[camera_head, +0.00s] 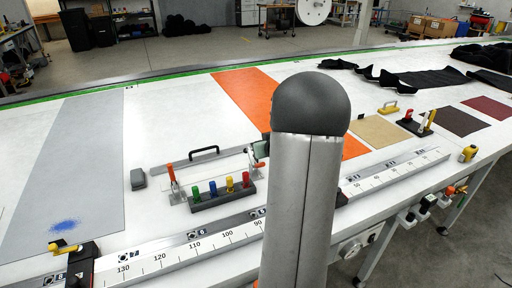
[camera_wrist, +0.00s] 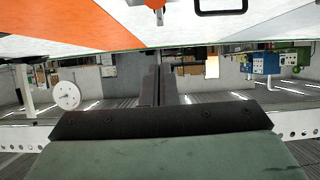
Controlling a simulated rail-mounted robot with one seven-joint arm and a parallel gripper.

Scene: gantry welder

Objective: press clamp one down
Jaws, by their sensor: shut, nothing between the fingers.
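A toggle clamp with an upright red handle (camera_head: 170,178) stands at the left end of a clear-topped fixture (camera_head: 208,172) on the white table. A metal clamp part with a red tip (camera_wrist: 155,5) shows at the top edge of the wrist view; I cannot tell which clamp it is. My gripper (camera_wrist: 158,72) is shut and empty, its two dark fingers side by side and apart from the clamp part.
A dark block with blue, green, yellow and red pegs (camera_head: 221,193) stands in front of the fixture. A black handle (camera_head: 203,152) is behind it. A ruled rail (camera_head: 190,247) runs along the near edge. A grey box (camera_head: 138,179) lies left; the table left of it is mostly clear.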

